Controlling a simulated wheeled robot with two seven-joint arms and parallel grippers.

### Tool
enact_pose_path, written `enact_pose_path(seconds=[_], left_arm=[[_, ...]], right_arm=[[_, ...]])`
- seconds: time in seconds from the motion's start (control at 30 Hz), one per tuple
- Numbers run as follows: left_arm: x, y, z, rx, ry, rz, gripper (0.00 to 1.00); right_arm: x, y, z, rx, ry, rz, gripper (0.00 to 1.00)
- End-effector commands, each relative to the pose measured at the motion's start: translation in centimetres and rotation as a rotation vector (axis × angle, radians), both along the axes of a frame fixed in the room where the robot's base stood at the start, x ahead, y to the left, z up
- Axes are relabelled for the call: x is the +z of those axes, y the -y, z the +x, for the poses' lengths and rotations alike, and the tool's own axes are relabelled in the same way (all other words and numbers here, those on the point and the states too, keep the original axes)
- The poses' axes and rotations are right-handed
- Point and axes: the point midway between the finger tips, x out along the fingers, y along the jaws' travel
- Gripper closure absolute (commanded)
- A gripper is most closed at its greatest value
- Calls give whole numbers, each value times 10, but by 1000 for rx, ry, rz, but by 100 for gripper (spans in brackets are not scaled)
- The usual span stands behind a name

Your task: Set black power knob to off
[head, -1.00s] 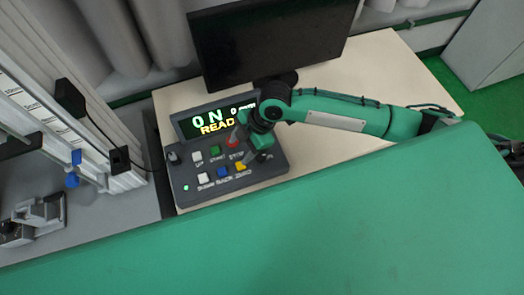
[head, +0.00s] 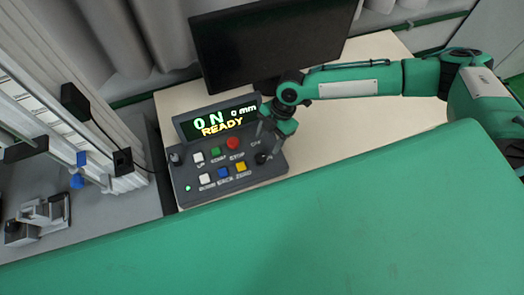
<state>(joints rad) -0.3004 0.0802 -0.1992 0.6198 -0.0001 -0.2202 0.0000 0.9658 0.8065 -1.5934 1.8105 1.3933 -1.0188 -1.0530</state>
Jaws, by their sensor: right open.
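The control box (head: 186,203) stands on the pale table with its panel lit. A black knob (head: 261,158) is at the panel's right end, with small markings around it too fine to read. Its exact pointing direction is hard to tell. My left gripper is out of view.
Another dark knob (head: 176,158) is at the panel's left end. Between them are several buttons, including a red stop button (head: 232,143) and a yellow one (head: 241,167). A dark monitor (head: 268,43) stands behind the box. The table right of the box is bare.

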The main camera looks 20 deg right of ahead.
Motion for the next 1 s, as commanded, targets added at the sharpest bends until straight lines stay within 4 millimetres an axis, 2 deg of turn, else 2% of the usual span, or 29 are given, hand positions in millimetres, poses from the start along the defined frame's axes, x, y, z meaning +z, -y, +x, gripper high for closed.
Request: enact_pose_path(seconds=[0.03, 0.2, 0.4, 0.8, 1.0], left_arm=[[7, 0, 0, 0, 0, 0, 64], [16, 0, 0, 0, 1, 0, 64], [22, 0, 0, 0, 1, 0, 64], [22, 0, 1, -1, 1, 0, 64], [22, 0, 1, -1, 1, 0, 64]], right_arm=[[-8, -5, -3, 2, -3, -2, 43], [-39, -17, -8, 1, -3, -1, 43], [-63, -24, -11, 0, -1, 0, 43], [-71, -27, -12, 1, 0, 0, 43], [-70, -27, -12, 0, 0, 0, 83]])
